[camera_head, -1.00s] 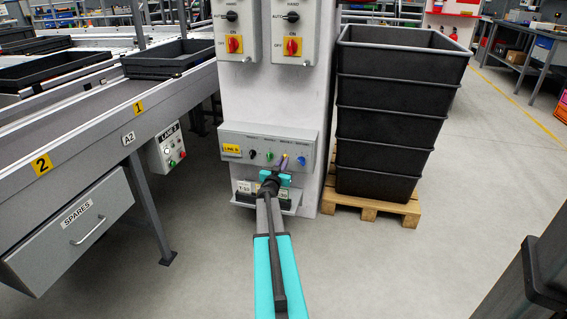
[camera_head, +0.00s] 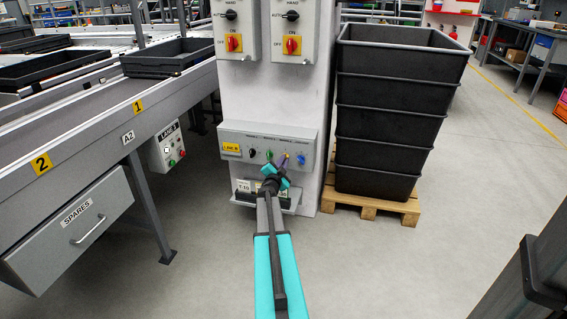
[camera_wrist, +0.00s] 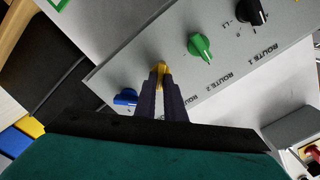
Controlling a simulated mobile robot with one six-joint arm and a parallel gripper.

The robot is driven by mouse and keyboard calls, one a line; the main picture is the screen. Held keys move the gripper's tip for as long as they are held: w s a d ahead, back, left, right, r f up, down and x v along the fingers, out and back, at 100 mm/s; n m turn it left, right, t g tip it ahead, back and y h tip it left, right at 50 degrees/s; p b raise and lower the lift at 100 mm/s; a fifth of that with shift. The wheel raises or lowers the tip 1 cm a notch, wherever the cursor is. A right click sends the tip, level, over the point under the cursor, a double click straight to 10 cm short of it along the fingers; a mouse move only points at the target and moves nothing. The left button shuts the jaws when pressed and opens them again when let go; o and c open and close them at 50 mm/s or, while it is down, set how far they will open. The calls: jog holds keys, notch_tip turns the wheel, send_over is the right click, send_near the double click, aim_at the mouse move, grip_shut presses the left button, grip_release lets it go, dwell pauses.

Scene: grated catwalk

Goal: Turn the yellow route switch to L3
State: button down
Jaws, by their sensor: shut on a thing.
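The yellow route switch (camera_wrist: 161,67) is a small knob on the grey control panel (camera_wrist: 240,85), between the green and blue knobs. My gripper (camera_wrist: 161,78) is shut on it, with the two dark fingers on either side of the knob. In the head view my gripper (camera_head: 284,163) reaches the panel front and mostly hides the yellow switch. The wrist is rolled, so the panel looks tilted in the wrist view. The position marks around the yellow switch are hidden or too small to read.
A green knob (camera_wrist: 200,46) and a black knob (camera_wrist: 250,12) sit to one side, a blue knob (camera_wrist: 126,97) to the other. A small tray (camera_head: 290,203) juts out below the panel. Stacked black crates (camera_head: 390,120) stand right, a conveyor (camera_head: 100,130) left.

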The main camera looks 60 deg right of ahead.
jog(key=m+b, duration=0.1)
jog(key=m, duration=0.2)
jog(key=m+b, duration=0.1)
jog(key=m, duration=0.1)
jog(key=m+b, duration=0.2)
jog(key=m, duration=0.1)
jog(key=shift+f+m, duration=0.25)
jog(key=shift+m, duration=0.05)
dwell(0.3)
jog(key=c, duration=1.8)
grip_release()
jog(key=shift+c, duration=0.2)
jog(key=shift+r, duration=0.1)
jog(key=shift+a, duration=0.1)
jog(key=p+v, duration=0.3)
jog(key=v, duration=1)
jog(key=shift+s+a, duration=0.15)
jog(key=shift+a, duration=0.2)
